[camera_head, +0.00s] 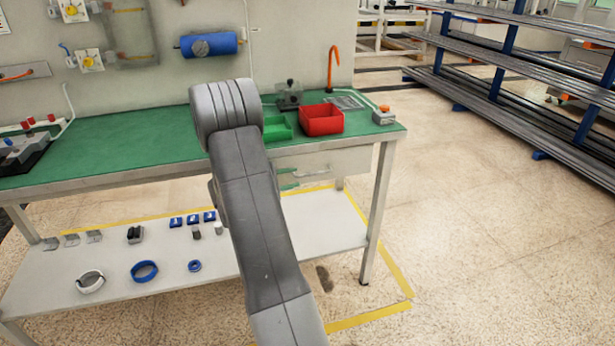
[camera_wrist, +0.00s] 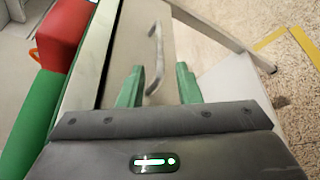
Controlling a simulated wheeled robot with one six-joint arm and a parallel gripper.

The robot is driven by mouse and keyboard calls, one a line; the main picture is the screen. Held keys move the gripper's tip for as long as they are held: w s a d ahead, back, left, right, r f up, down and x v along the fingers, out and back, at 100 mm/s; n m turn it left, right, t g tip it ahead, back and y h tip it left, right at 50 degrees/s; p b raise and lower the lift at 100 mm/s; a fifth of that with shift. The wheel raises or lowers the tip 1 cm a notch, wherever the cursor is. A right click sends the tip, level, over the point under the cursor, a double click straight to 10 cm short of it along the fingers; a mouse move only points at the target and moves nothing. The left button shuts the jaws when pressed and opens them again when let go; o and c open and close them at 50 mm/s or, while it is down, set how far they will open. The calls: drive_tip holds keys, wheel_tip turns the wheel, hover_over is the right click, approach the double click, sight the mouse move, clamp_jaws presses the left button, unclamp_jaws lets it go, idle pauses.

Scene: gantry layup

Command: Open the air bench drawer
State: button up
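The air bench (camera_head: 120,150) has a green top, with a pale drawer (camera_head: 335,164) under its right end. The drawer front looks about flush with the bench, so it appears shut. In the wrist view the drawer front (camera_wrist: 135,45) carries a curved metal bar handle (camera_wrist: 157,58), with a dark narrow gap along the front's upper edge. My gripper (camera_wrist: 158,84) is open, its green fingers on either side of the handle's near end. I cannot tell whether either finger touches it. In the head view my arm hides most of the gripper; some green shows beside the drawer.
A red bin (camera_head: 322,120) and a green bin (camera_head: 278,130) stand on the bench above the drawer. A lower shelf (camera_head: 325,225) holds rings and small parts. A bench leg (camera_head: 376,215) stands to the right. Open floor lies beyond it, before a rack (camera_head: 520,75).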

sight(304, 176)
drive_tip(key=x, duration=0.6)
drive_tip(key=shift+w+d, duration=0.1)
drive_tip(key=shift+d, duration=0.05)
drive_tip(key=shift+c, duration=0.2)
clamp_jaws()
